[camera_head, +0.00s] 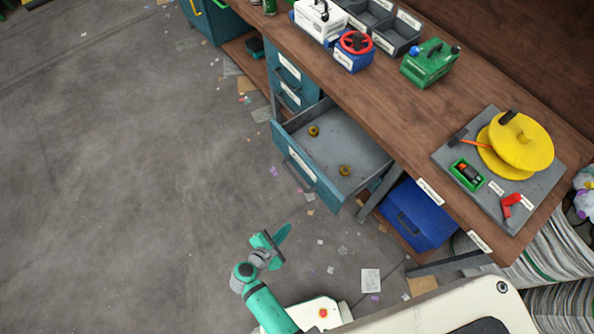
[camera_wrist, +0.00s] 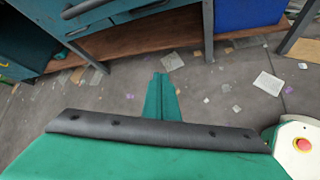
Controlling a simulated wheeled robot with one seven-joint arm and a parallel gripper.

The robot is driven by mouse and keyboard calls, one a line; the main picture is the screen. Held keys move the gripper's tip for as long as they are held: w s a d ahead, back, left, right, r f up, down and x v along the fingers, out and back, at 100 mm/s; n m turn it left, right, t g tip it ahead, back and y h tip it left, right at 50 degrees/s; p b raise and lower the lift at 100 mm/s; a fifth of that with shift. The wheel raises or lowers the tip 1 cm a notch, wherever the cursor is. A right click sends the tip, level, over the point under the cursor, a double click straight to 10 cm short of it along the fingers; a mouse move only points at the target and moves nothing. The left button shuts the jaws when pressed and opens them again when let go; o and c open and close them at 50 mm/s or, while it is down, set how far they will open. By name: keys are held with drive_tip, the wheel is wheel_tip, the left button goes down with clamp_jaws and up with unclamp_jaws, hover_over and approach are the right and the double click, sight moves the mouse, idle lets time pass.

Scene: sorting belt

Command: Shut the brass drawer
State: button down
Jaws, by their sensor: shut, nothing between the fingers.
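The drawer (camera_head: 372,172) under the workbench is pulled well out. It has a teal front (camera_head: 306,168) with a white label, too small to read, and a grey inside holding two small brass-coloured pieces (camera_head: 344,170). My gripper (camera_head: 284,232) is shut and empty, in front of the drawer and apart from it, below its front in the picture. In the wrist view my gripper (camera_wrist: 160,82) points at the floor and the bench's underside, fingers together. The teal drawer unit (camera_wrist: 120,12) with a dark handle shows at the top there.
Closed teal drawers (camera_head: 286,82) sit beyond the open one. A blue bin (camera_head: 418,215) stands under the bench on the right. Floor on the left is mostly clear, with scattered paper.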

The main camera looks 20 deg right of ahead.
drive_tip(key=w+r+n+h, duration=0.2)
drive_tip(key=w+r+h, duration=0.1)
drive_tip(key=w+r, duration=0.2)
drive_tip(key=h, duration=0.6)
approach(305, 166)
drive_tip(key=shift+n+g, duration=0.3)
drive_tip(key=shift+g, duration=0.1)
drive_tip(key=x, duration=0.6)
drive_tip(key=shift+w+d+r, duration=0.15)
drive_tip(key=shift+w+r, duration=0.05)
